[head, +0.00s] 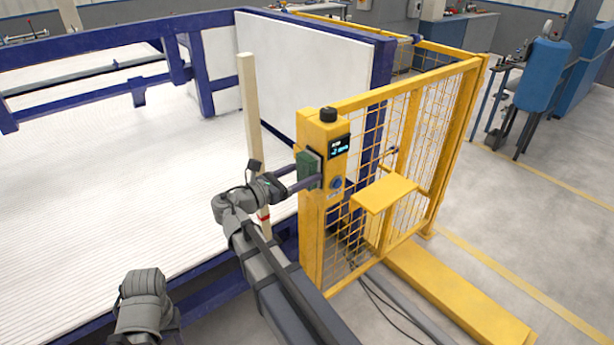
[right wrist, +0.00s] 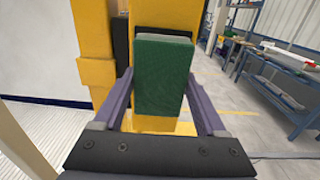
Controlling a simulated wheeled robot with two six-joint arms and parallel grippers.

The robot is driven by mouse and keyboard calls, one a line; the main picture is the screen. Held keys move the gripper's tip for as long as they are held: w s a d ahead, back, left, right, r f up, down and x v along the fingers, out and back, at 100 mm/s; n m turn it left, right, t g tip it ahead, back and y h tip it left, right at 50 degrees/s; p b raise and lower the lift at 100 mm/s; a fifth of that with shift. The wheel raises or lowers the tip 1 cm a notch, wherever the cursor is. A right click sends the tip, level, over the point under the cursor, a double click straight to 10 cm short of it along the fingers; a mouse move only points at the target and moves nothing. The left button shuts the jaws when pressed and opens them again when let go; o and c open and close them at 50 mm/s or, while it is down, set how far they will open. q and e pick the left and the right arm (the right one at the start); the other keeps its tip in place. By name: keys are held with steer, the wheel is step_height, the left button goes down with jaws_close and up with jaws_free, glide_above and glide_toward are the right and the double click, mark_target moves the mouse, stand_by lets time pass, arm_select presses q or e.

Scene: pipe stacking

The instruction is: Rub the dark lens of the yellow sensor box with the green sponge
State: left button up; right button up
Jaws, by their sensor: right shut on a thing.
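The yellow sensor box (head: 312,130) is a tall yellow post with a lit display and a round blue button on its front. The green sponge (head: 306,170) is at the box's left side face; it also shows in the right wrist view (right wrist: 163,78). My right gripper (head: 303,175) is shut on the sponge, with a purple finger on each side. A dark edge shows beside the sponge in the head view, and a dark patch (right wrist: 121,42) shows on the yellow in the right wrist view. The lens is not clearly visible. I cannot tell whether the sponge touches it. My left gripper is not in view.
A pale upright post (head: 248,120) stands close left of my right gripper. A yellow mesh fence (head: 425,125) and a yellow shelf (head: 385,193) adjoin the box on the right. A blue-framed white ribbed bed (head: 100,190) fills the left. Grey floor lies open at right.

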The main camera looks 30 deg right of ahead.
steer(key=shift+w, duration=0.15)
steer(key=w, duration=0.3)
steer(key=shift+w+a, duration=0.15)
steer(key=shift+w, duration=0.05)
steer(key=shift+r, duration=0.1)
steer(key=shift+s+r+p, duration=0.1)
steer(key=shift+r+p, duration=0.55)
steer(key=shift+p, duration=0.1)
steer(key=shift+s, duration=0.1)
steer(key=shift+s, duration=1.65)
